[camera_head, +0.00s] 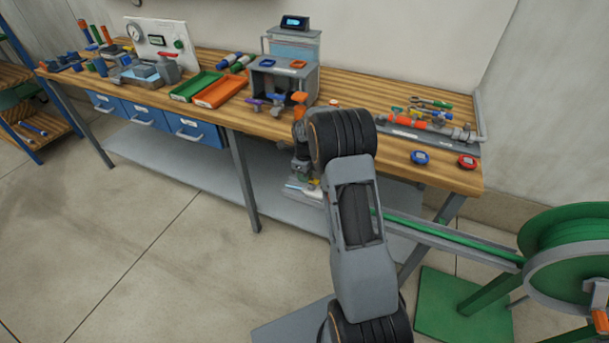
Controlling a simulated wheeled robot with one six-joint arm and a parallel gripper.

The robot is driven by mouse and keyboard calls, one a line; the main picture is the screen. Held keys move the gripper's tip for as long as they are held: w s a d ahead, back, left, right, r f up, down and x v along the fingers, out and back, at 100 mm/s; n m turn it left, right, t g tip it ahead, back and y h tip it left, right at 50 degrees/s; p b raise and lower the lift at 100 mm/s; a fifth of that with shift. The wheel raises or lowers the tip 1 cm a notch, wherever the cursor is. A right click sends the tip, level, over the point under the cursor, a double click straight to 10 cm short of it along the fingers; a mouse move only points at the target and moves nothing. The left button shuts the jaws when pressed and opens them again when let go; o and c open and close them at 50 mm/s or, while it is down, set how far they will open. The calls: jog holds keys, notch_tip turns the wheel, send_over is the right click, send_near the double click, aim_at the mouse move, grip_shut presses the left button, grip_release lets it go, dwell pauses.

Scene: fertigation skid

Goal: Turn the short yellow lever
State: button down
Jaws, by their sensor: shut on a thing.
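I cannot make out the short yellow lever for certain. My arm rises from the bottom of the picture and bends over the bench's front edge near this unit. Its bulk hides my gripper's fingers and whatever they hold.
The wooden bench (440,172) carries green (195,87) and orange (220,91) trays, a gauge panel (157,42), and blue (420,157) and red (467,161) round pieces. A green hose reel (565,245) stands at right. The floor at left is clear.

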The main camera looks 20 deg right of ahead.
jog(key=c, duration=1)
grip_release()
notch_tip(320, 180, up, 14)
jog(key=shift+f, duration=0.1)
